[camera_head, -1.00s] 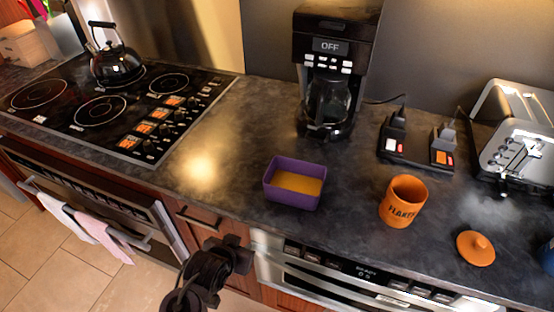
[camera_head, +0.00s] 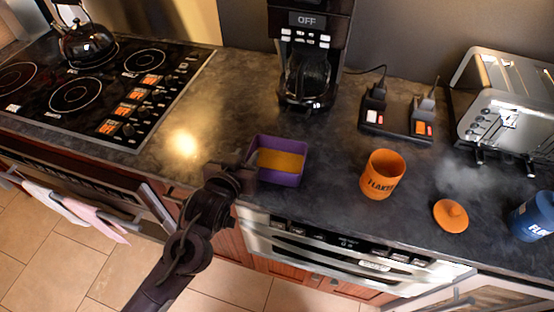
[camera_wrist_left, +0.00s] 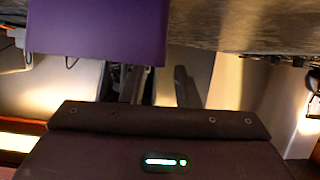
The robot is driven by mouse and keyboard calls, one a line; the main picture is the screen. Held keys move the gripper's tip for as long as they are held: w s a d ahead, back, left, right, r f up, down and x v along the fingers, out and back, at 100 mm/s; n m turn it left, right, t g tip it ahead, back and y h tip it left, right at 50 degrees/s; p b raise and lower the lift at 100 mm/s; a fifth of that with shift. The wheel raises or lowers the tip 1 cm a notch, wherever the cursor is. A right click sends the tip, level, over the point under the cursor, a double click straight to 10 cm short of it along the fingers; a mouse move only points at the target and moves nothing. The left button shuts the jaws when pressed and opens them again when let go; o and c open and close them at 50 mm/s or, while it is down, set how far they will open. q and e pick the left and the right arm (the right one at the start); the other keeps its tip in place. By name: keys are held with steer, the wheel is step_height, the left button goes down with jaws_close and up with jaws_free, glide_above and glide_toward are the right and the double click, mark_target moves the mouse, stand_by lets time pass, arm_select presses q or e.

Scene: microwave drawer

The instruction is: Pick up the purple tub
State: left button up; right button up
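The purple tub (camera_head: 292,179) stands upright on the dark counter, with an orange-yellow surface inside it. My left gripper (camera_head: 244,177) is at the tub's left side, near the counter's front edge. In the left wrist view, the tub's purple wall (camera_wrist_left: 97,32) fills the upper left. The left gripper's two fingers (camera_wrist_left: 159,88) show apart there, with a gap between them. The tub hides the far part of one finger. I cannot tell whether a finger touches the tub. My right gripper is in neither view.
An orange canister (camera_head: 381,178) and its round orange lid (camera_head: 450,216) are right of the tub. A coffee maker (camera_head: 309,70) stands behind it. A toaster (camera_head: 505,105) and a blue canister (camera_head: 534,216) are at the right. The stove (camera_head: 100,95) is at the left.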

mark_target(251, 147)
arm_select(q)
steer(key=shift+w+d+f+p, duration=0.1)
steer(key=shift+w+p, duration=0.3)
steer(key=shift+w, duration=0.2)
steer(key=p+x, duration=0.1)
steer(key=x, duration=0.2)
steer(key=shift+w+f, duration=0.1)
steer(key=shift+f, duration=0.15)
steer(key=shift+w+d+f, duration=0.1)
steer(key=shift+w+f, duration=0.15)
steer(key=shift+w, duration=0.05)
jaws_close()
